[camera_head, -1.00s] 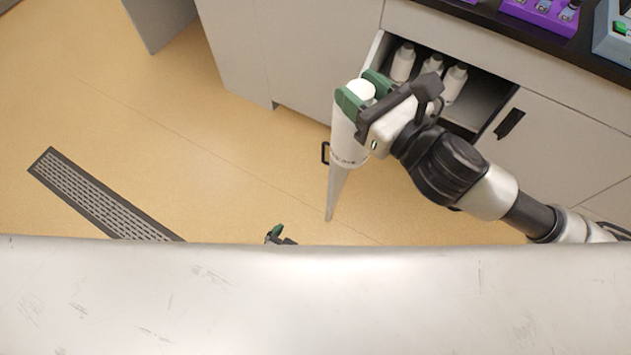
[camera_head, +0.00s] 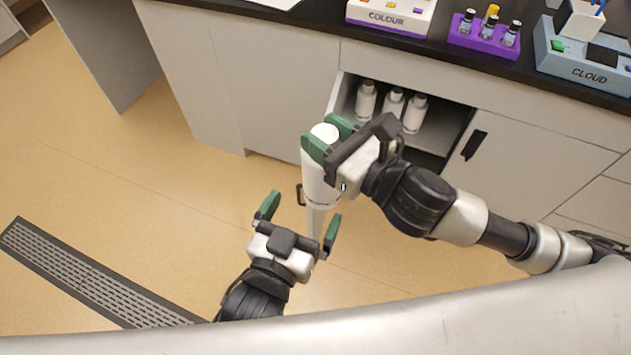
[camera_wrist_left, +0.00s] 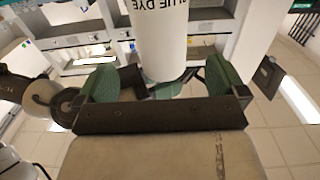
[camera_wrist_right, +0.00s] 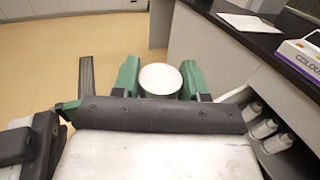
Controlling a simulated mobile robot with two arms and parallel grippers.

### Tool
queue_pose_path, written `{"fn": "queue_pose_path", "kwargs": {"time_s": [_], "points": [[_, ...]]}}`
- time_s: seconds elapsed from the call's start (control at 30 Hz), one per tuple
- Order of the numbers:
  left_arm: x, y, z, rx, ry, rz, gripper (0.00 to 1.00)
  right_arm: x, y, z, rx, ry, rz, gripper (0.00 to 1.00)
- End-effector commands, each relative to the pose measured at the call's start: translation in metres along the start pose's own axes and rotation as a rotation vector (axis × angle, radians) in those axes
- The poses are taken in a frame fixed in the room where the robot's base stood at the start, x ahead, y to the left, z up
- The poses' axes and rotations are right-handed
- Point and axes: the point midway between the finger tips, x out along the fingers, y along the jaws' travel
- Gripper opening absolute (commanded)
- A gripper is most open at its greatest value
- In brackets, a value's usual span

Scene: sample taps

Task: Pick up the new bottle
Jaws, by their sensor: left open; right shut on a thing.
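A white bottle (camera_head: 320,172) with a white cap is held upright by my right gripper (camera_head: 329,137), which is shut on its top end. In the right wrist view the bottle's round cap (camera_wrist_right: 161,79) shows between the green fingers. My left gripper (camera_head: 303,220) is open and empty, just below the bottle in the head view. In the left wrist view the bottle (camera_wrist_left: 160,40) shows the upside-down words "BLUE DYE" and stands beyond and between the open fingers; I cannot tell if they touch it.
The black counter (camera_head: 310,17) carries a "COLOUR" device (camera_head: 391,15), a purple rack (camera_head: 484,36) of vials and a "CLOUD" device (camera_head: 583,62).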

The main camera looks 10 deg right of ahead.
Motion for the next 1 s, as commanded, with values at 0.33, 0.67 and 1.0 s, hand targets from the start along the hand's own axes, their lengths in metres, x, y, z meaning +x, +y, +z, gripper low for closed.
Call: {"fn": "queue_pose_path", "kwargs": {"time_s": [0.33,0.67,1.0], "points": [[0.064,0.000,-0.001,-0.001,0.001,0.000,1.00,0.000,0.000,0.001,-0.001,-0.003,0.001,0.00],[0.084,0.000,0.001,-0.001,-0.002,0.000,1.00,0.000,0.000,0.001,-0.001,-0.003,0.001,0.00],[0.084,0.000,0.001,-0.001,-0.002,0.000,0.80,0.000,0.000,0.001,-0.001,-0.003,0.001,0.00]]}}
